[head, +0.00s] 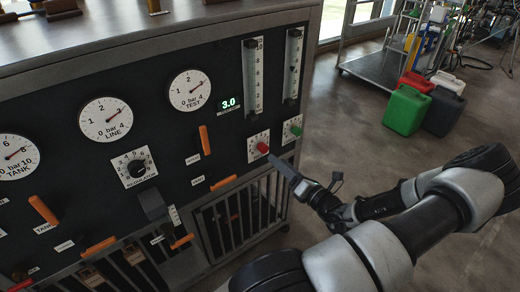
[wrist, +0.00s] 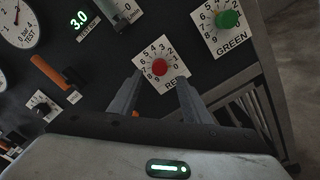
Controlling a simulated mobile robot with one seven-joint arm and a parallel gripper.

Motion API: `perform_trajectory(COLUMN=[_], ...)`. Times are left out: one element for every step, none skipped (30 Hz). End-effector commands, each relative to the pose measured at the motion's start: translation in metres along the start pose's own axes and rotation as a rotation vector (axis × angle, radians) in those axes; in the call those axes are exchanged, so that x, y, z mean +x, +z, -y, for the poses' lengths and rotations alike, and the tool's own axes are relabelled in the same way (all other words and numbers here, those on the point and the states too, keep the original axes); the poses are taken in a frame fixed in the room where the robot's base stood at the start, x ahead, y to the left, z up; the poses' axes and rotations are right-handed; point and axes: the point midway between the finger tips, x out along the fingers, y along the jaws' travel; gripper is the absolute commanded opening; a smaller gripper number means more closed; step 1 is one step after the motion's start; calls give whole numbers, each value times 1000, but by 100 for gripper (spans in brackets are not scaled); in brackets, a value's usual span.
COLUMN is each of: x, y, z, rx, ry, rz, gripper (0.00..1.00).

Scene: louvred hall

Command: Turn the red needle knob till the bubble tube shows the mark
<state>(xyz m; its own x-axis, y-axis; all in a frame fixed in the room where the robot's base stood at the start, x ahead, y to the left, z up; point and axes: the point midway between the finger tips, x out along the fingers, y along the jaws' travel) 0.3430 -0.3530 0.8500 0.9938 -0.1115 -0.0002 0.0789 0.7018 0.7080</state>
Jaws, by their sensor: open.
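The red needle knob (head: 262,147) sits on a white numbered dial plate on the dark panel. It also shows in the wrist view (wrist: 159,68), above the label "RED". My gripper (wrist: 157,82) is open, with one finger to each side below the knob, apart from it as far as I can tell. In the head view my gripper (head: 277,163) is just below and right of the knob. Two upright bubble tubes with scales stand above, a left tube (head: 252,75) and a right tube (head: 293,65). The float and mark are too small to read.
The green knob (head: 296,131) is close by at the upper right, also in the wrist view (wrist: 228,19). A green display (head: 229,103) reads 3.0. Orange handles (head: 205,140) stick out at left. Gauges fill the panel's left. Jerrycans (head: 407,110) and a trolley stand on open floor.

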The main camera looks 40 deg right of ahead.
Motion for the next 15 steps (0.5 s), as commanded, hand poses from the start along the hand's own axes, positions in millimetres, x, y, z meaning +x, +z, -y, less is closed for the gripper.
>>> perform_trajectory(x=[8,12,18,22,26,32,36,40,46,50,54,60,64,68,74], y=[-2,-2,-3,-2,-2,-2,-3,-3,-3,-3,-3,-3,-3,-3,-4], z=[1,0,1,1,1,1,1,1,2,2,2,2,2,2,2], rx=[1,1,0,0,0,0,0,0,-1,-1,-2,-1,-1,-1,-1], ry=[3,4,3,3,3,3,3,3,4,2,3,3,3,3,3], rz=[0,-1,-1,0,0,0,-1,-1,0,0,0,1,0,-1,0], gripper=[44,44,44,44,44,44,44,44,44,44,44,44,44,44,44])
